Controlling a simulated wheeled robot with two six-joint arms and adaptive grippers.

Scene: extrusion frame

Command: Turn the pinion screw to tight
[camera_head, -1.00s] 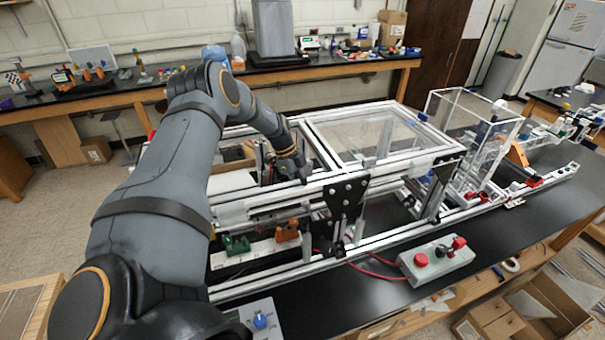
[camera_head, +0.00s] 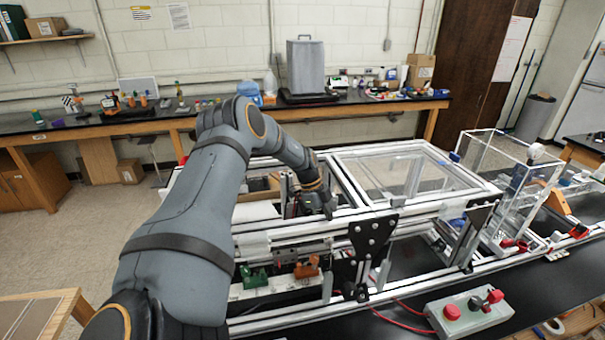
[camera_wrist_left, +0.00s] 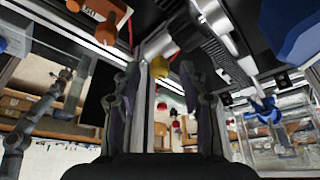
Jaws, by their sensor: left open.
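My left gripper (camera_wrist_left: 160,78) is open, with its two dark fingers apart in the left wrist view. A small yellow knob-like part (camera_wrist_left: 159,67) shows between the fingertips, and a dark cylinder (camera_wrist_left: 186,32) on a metal block lies just beyond. A toothed, rack-like strip (camera_wrist_left: 222,58) runs beside that cylinder. I cannot tell for sure which part is the pinion screw, or whether a finger touches anything. In the head view the left gripper is inside the aluminium extrusion frame (camera_head: 368,214), where its fingertips are hidden. My right gripper is not in view.
Frame bars surround my left wrist closely. An orange block (camera_head: 307,267) and a green block (camera_head: 254,277) sit low in the frame. A grey control box (camera_head: 467,311) with red knobs stands in front. A clear box (camera_head: 510,185) stands at the right.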

